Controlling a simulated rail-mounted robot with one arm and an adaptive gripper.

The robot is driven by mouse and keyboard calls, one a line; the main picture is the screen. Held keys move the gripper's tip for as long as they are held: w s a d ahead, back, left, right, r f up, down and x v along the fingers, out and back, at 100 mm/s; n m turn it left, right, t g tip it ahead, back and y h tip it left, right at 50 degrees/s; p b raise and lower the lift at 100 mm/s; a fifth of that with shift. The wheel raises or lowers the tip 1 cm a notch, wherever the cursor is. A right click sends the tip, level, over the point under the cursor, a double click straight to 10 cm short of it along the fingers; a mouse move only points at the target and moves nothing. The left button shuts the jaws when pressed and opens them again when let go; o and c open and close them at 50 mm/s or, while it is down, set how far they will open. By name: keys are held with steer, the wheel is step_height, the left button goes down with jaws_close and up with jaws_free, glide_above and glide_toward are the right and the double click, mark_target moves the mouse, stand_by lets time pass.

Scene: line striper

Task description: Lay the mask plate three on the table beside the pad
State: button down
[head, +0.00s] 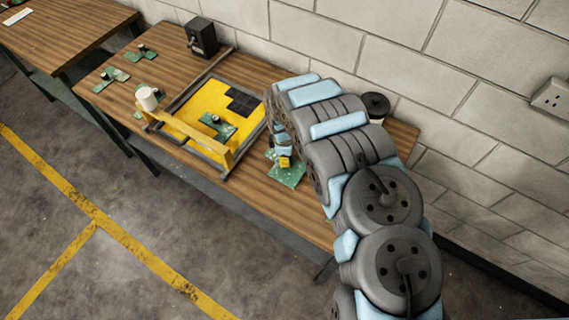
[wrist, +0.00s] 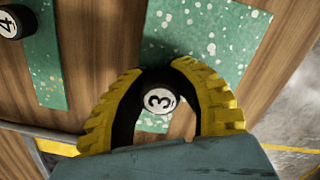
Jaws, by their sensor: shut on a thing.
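Mask plate three is a green, white-speckled plate (wrist: 210,35) with a dark knob marked 3 (wrist: 159,100). My gripper (wrist: 165,98) is shut with its yellow fingers around that knob. In the head view my gripper (head: 285,160) is over the green plate (head: 288,176), right of the yellow pad (head: 188,100) and near the table's front edge. The plate is at or just above the wood; I cannot tell whether it touches. My arm hides part of the table to the right.
A plate with a knob marked 4 (wrist: 10,22) shows at the wrist view's left. A grey frame (head: 228,175) with a yellow bar (head: 190,135) surrounds the pad. A white cup-like object (head: 147,98), more green plates (head: 112,77) and a dark box (head: 202,37) stand left and behind.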

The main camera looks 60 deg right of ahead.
steer(key=shift+w+d+f+b, duration=0.15)
steer(key=shift+d+f+b, duration=0.05)
steer(key=shift+f+b, duration=0.2)
step_height(320, 180, down, 3)
steer(key=shift+a+r+b, duration=0.1)
steer(key=shift+b, duration=1.15)
steer(key=shift+r, duration=0.1)
steer(key=c, duration=1.4)
jaws_free()
steer(key=shift+f, duration=0.2)
steer(key=o, duration=0.6)
steer(key=shift+c, duration=0.2)
